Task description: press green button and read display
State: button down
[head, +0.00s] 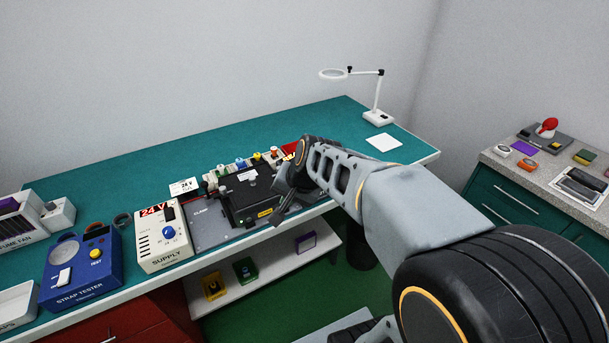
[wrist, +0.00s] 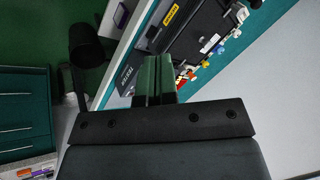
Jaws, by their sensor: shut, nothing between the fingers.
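My gripper (head: 280,214) is shut and empty, above the right part of the bench fixture; its fingers also show together in the wrist view (wrist: 157,62). The grey fixture plate (head: 208,232) carries a black clamp unit (head: 250,194) with a yellow label. Several coloured tops stand in a row behind it, including a small greenish one (head: 223,169); I cannot tell whether it is a button. The white supply box (head: 160,250) has a blue knob and red "24 V" marking. My arm hides the fixture's right end.
A blue strap tester (head: 82,275) with a yellow button stands left of the supply. A magnifier lamp (head: 377,117) and white sheet (head: 384,142) are at the bench's right. A shelf (head: 275,267) runs below the front edge.

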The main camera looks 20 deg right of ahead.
jog(key=w+d+f+m+t+p, duration=0.1)
jog(key=w+d+m+t, duration=0.1)
jog(key=w+d+m, duration=0.4)
jog(key=w+d+m+t+p, duration=0.2)
jog(key=w+d+m, duration=0.4)
jog(key=w+m, duration=0.4)
jog(key=w, duration=0.3)
jog(key=shift+d+f+p, duration=0.15)
jog(key=shift+f+p, duration=0.15)
jog(key=shift+f, duration=0.05)
jog(key=shift+f, duration=0.15)
notch_tip(320, 180, down, 8)
jog(key=b, duration=0.7)
jog(key=shift+f+b, duration=0.25)
jog(key=shift+b, duration=0.15)
jog(key=shift+f, duration=0.15)
jog(key=shift+f+b, duration=0.3)
jog(key=shift+b, duration=0.2)
